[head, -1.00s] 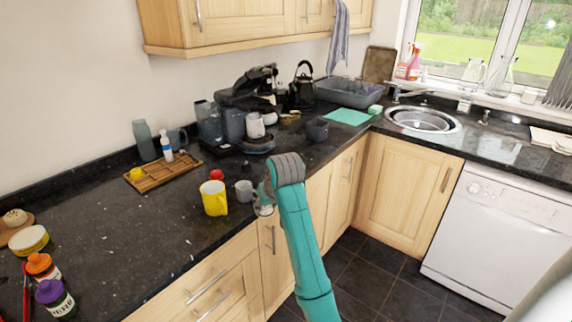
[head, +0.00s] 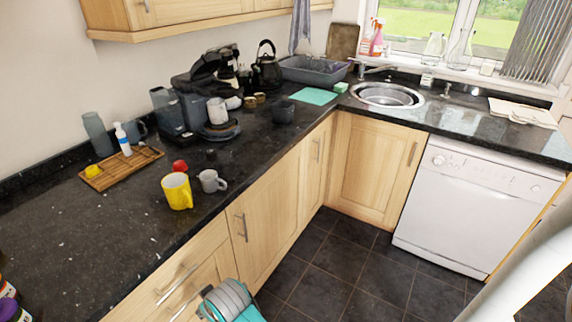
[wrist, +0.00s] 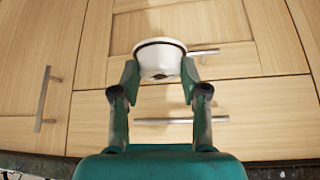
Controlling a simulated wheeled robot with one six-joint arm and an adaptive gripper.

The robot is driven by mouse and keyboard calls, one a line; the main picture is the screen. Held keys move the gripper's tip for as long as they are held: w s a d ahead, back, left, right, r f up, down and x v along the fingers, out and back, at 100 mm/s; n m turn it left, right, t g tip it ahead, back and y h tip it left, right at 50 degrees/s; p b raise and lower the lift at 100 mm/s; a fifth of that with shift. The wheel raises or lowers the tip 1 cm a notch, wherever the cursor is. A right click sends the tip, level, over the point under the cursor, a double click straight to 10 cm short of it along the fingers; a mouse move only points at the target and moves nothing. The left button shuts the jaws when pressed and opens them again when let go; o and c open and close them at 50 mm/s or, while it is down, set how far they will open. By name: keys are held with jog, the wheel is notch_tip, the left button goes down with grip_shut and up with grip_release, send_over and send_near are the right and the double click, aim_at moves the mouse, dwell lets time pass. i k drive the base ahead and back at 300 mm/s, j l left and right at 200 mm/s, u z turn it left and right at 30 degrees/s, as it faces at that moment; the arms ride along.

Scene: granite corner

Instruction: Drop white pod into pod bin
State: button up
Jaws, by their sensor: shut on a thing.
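In the wrist view my gripper (wrist: 160,75) is shut on a white pod (wrist: 160,58), a small white rounded cup shape with a dark rim line, held between the two fingertips. Behind it are wooden drawer and cupboard fronts, so the pod is out in front of the cabinets. In the head view only part of my arm shows at the bottom edge; the fingers and pod are out of sight there. A small dark grey open container (head: 283,111) stands on the counter right of the coffee machine; I cannot tell for sure that it is the pod bin.
A yellow mug (head: 177,191) and a grey mug (head: 211,181) stand near the counter's front edge, with a red item (head: 180,166) behind. The coffee machine (head: 205,100) and kettle (head: 267,68) are farther back.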

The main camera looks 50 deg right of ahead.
aim_at(278, 116)
jog(key=i+z, duration=0.1)
jog(key=z, duration=0.75)
jog(key=i+j+z, duration=0.1)
jog(key=z, duration=0.35)
